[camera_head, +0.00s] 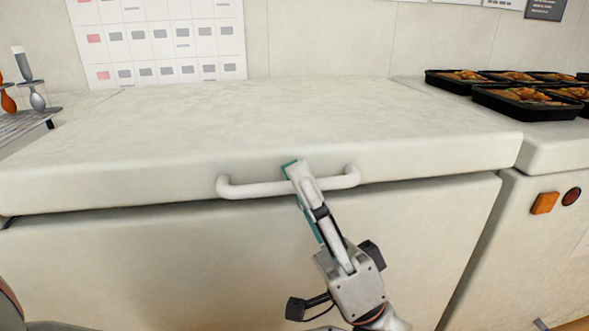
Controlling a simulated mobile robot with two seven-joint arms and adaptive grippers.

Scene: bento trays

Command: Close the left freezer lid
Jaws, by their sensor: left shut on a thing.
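The left freezer lid (250,115) is a broad white slab that lies flat over the white freezer body (400,235). A white bar handle (240,189) is fixed to the lid's front edge. My left gripper (298,172) is shut on the handle near its middle, coming up from below. The far edge of the lid rests near the wall. My right gripper is not in view.
Black bento trays with food (525,103) stand on the white surface at the right. Orange and dark red buttons (544,203) are on the right front panel. A rack with utensils (25,120) stands at the left. The lid top is bare.

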